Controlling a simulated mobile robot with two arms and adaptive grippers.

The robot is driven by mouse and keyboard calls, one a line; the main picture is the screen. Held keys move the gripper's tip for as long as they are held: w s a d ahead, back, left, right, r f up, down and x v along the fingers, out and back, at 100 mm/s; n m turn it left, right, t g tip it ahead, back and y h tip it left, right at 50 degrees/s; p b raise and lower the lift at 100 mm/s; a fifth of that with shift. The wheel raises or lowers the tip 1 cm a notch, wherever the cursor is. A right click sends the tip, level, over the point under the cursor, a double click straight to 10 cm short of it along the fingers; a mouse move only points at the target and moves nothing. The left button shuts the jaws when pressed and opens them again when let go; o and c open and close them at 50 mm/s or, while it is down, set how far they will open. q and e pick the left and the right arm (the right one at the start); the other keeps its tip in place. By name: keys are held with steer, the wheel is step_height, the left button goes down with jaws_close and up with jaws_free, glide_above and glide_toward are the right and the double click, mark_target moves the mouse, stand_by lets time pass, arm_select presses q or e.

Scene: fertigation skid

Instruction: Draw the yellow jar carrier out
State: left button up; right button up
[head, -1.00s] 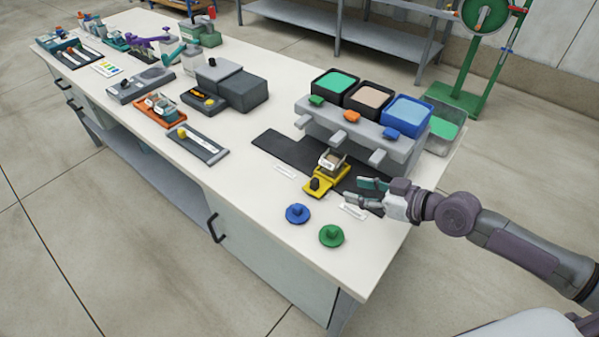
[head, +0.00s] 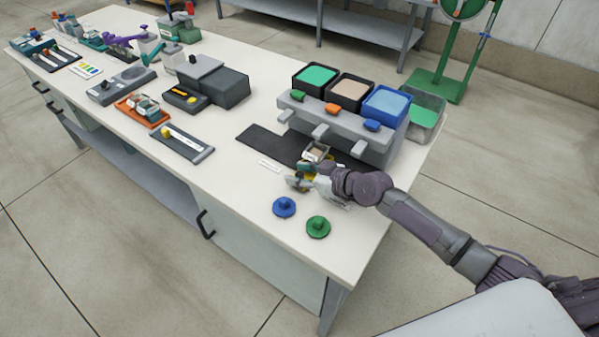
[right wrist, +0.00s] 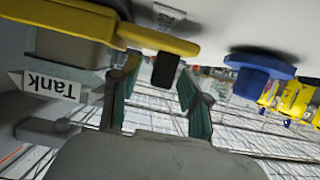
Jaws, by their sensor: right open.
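The yellow jar carrier (right wrist: 140,37) shows upside down in the right wrist view, with its upright black knob (right wrist: 166,70) between my fingers. In the head view my right gripper hides most of the carrier. A small jar (head: 316,152) with tan contents sits at its far end, in front of the grey dispenser (head: 335,124). My right gripper (head: 300,180) is open at the carrier's near end. In the right wrist view its fingers (right wrist: 157,92) stand on both sides of the knob, with gaps visible. My left gripper is not in view.
A blue lid (head: 284,207) and a green lid (head: 318,227) lie on the table just in front of my gripper. A dark mat (head: 262,140) lies under the dispenser. A white "Tank" tag (right wrist: 50,86) is close to one finger.

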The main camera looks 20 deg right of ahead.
steer(key=shift+c, duration=0.2)
jaws_close()
stand_by(0.3)
